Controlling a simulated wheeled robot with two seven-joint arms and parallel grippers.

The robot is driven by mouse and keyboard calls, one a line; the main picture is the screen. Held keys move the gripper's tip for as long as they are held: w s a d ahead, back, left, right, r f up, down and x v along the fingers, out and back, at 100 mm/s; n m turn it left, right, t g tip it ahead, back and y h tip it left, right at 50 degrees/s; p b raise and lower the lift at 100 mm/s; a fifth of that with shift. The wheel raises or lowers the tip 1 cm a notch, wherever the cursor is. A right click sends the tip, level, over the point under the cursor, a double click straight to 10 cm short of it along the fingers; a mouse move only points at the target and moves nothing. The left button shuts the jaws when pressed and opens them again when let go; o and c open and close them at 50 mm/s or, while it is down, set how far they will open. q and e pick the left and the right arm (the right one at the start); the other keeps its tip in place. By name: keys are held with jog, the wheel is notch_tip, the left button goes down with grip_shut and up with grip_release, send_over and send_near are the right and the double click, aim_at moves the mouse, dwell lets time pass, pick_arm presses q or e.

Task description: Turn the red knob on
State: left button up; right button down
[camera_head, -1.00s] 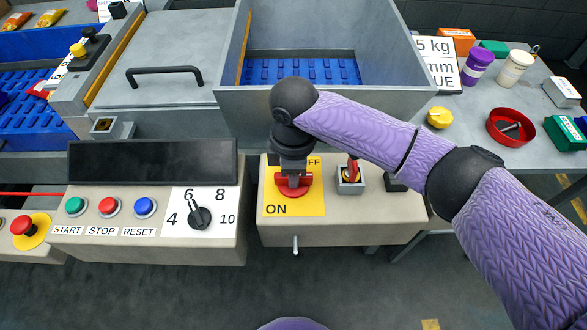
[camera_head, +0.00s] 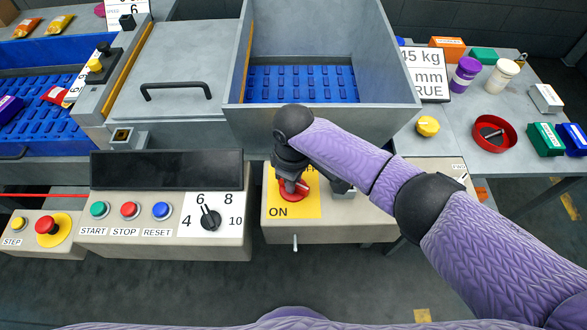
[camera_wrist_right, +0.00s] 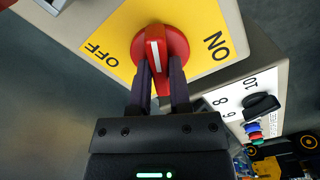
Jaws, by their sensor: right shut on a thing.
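The red knob (camera_head: 291,196) sits on a yellow plate (camera_head: 312,208) on the beige panel. In the head view my right gripper (camera_head: 297,184) comes down onto it and hides part of it and the OFF label. In the wrist view my right gripper (camera_wrist_right: 163,82) is shut, with a finger on each side of the handle of the red knob (camera_wrist_right: 160,50). The white line on the handle lies between the OFF label (camera_wrist_right: 103,53) and the ON label (camera_wrist_right: 215,43). My left gripper is not in view.
Left of the knob are the black 4-6-8-10 dial (camera_head: 210,218) and several buttons, including the blue RESET button (camera_head: 161,210). The grey bin (camera_head: 325,118) stands behind. A red dish (camera_head: 480,143) and a yellow knob-like piece (camera_head: 428,126) are on the right table.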

jog(key=shift+r+m+p, duration=0.2)
jog(key=shift+m+p, duration=0.45)
jog(key=shift+m, duration=0.35)
jog(key=m+p, duration=0.1)
jog(key=m, duration=0.1)
jog(key=shift+f+m+p, duration=0.1)
jog(key=shift+m+p, duration=0.2)
jog(key=shift+p, duration=0.05)
jog(key=m+p, duration=0.1)
jog(key=m, duration=0.2)
jog(key=shift+m, duration=0.3)
jog(key=m+p, duration=0.1)
jog(key=m, duration=0.1)
jog(key=shift+f+m, duration=0.1)
jog(key=shift+m, duration=0.9)
